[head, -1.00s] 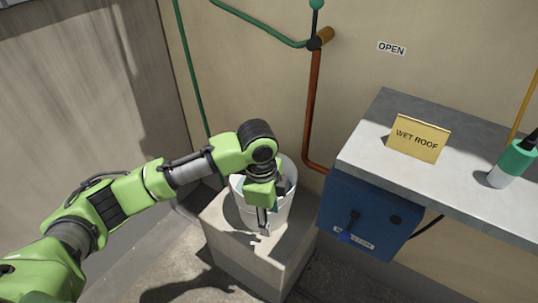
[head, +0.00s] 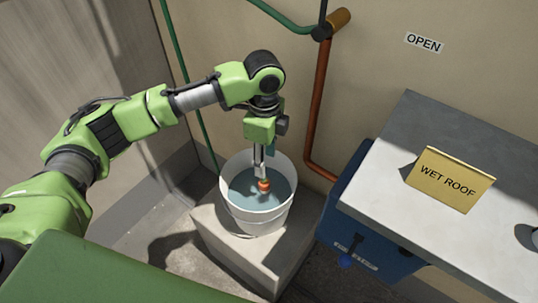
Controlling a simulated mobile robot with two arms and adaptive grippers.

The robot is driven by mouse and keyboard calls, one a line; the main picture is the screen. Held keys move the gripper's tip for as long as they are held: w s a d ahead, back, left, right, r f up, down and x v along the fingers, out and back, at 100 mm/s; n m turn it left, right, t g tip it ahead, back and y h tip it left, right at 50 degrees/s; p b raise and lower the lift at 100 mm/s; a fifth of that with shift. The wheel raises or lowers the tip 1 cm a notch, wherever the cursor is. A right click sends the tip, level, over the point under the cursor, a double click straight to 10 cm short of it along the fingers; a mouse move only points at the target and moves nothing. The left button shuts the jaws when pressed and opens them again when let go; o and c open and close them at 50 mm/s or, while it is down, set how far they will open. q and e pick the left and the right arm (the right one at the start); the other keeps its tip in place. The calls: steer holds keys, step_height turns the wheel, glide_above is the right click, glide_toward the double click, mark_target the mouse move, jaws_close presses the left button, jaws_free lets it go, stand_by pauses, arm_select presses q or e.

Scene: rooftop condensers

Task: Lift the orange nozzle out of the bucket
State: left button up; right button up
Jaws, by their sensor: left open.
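The white bucket (head: 258,215) stands on a pale concrete block and holds blue-grey water. The orange nozzle (head: 264,185) shows as a small orange piece inside the bucket, near the middle of the water. My left gripper (head: 261,172) points down over the bucket, with its fingertips just above or at the nozzle. The fingers are seen nearly edge-on. The gripper is open, and I cannot tell whether the fingers stand around the nozzle or touch it. My right gripper is not in view.
The concrete block (head: 225,240) carries the bucket. A grey counter (head: 385,190) with a yellow "WET ROOF" sign (head: 449,180) stands to the right, above a blue box (head: 350,245). A copper pipe (head: 317,110) runs down the wall behind the bucket.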

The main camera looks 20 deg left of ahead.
mark_target(265, 181)
arm_select(q)
steer(key=shift+s+f, duration=0.1)
steer(key=shift+f, duration=0.4)
steer(key=f+b, duration=0.3)
steer(key=f, duration=0.8)
steer(key=shift+s+f, duration=0.15)
steer(key=shift+s, duration=0.05)
steer(key=shift+f, duration=0.5)
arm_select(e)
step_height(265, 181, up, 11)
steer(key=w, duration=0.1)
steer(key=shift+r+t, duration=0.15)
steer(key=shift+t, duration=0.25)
arm_select(q)
jaws_close()
steer(key=shift+r, duration=0.15)
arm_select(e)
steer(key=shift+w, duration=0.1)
